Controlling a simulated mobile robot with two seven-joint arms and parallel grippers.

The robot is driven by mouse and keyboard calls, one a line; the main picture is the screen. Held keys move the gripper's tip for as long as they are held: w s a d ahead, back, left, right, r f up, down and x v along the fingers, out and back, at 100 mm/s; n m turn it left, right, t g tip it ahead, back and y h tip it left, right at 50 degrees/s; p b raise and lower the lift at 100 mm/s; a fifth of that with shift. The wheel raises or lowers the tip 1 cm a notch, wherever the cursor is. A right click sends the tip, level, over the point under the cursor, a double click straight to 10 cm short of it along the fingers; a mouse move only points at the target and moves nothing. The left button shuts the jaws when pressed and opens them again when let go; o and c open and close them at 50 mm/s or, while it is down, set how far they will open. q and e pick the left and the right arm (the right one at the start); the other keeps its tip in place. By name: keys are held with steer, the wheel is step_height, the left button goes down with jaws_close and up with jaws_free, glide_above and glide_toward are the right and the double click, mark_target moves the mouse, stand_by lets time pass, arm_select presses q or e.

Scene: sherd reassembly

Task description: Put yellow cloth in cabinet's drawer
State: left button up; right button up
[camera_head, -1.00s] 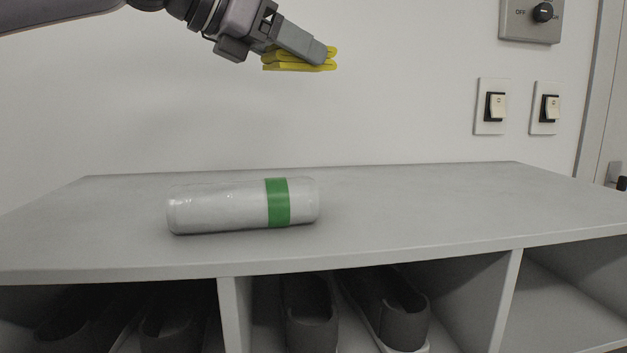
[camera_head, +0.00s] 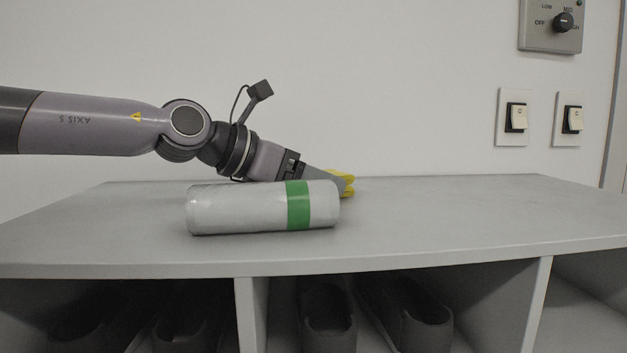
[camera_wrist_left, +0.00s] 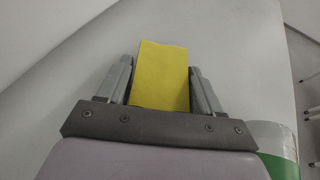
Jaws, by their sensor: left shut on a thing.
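The folded yellow cloth (camera_head: 346,184) is in my left gripper (camera_head: 338,183), low over the cabinet top (camera_head: 440,222) behind the white roll. In the left wrist view the cloth (camera_wrist_left: 162,75) sits between the two fingers of the left gripper (camera_wrist_left: 162,85). Its lower part is hidden behind the roll in the head view, so I cannot tell whether it touches the top. No drawer is seen; open compartments show under the top. My right gripper is not in view.
A white roll with a green band (camera_head: 240,208) lies on the cabinet top, just in front of my left gripper. Dark shoes (camera_head: 328,315) stand in the compartments below. Wall switches (camera_head: 516,117) and a dial panel (camera_head: 550,25) are at the upper right. The top's right side is clear.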

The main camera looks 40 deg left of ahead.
arm_select(q)
steer(key=shift+f, duration=0.1)
steer(key=o, duration=1)
steer(key=shift+o, duration=0.2)
